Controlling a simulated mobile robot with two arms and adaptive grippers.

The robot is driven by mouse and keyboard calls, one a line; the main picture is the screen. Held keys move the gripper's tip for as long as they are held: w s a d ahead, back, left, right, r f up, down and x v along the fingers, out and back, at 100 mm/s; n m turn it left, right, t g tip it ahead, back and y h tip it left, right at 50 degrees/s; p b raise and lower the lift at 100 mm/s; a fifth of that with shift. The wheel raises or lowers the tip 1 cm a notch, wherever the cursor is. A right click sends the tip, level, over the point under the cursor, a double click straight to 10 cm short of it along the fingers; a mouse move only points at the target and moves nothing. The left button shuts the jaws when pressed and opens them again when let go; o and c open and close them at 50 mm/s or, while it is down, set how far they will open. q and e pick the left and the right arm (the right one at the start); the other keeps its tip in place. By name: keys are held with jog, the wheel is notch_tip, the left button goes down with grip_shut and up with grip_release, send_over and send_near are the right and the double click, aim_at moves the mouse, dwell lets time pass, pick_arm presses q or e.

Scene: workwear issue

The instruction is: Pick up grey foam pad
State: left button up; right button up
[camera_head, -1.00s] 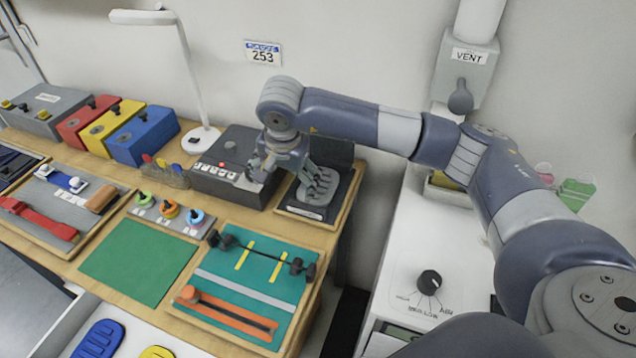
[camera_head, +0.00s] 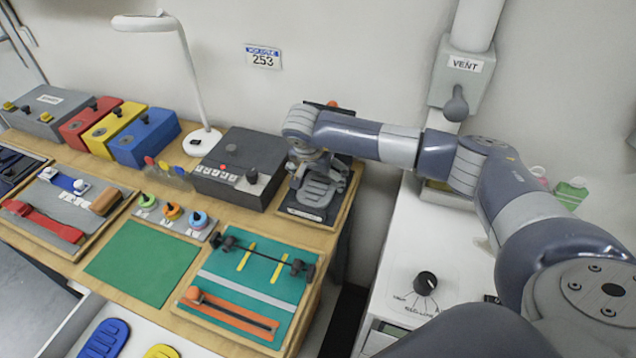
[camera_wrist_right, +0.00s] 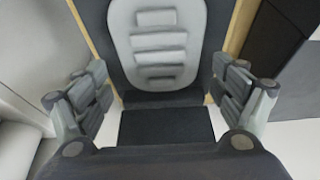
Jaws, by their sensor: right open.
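The grey foam pad (camera_head: 315,192) is shaped like an insole with raised cross ribs. It lies in a dark holder (camera_head: 298,211) at the right end of the wooden table. My right gripper (camera_head: 322,178) is over the pad and hides part of it in the head view. In the right wrist view the pad (camera_wrist_right: 158,45) shows ahead, between the spread fingers of the gripper (camera_wrist_right: 165,98). The fingers are open and empty, one on each side of the holder, apart from the pad. My left gripper is not in view.
A dark grey box (camera_head: 228,186) with a knob and buttons stands just left of the holder. A teal board (camera_head: 225,262) with a black bar and an orange strip lies in front. A white cabinet (camera_head: 400,270) stands right of the table, across a gap.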

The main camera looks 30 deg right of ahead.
jog(key=shift+w+d+f, duration=0.2)
jog(key=shift+f, duration=0.45)
jog(key=shift+f+b, duration=0.25)
jog(key=shift+b, duration=0.1)
jog(key=shift+s+a, duration=0.1)
jog(key=shift+s, duration=0.05)
jog(key=c, duration=1.1)
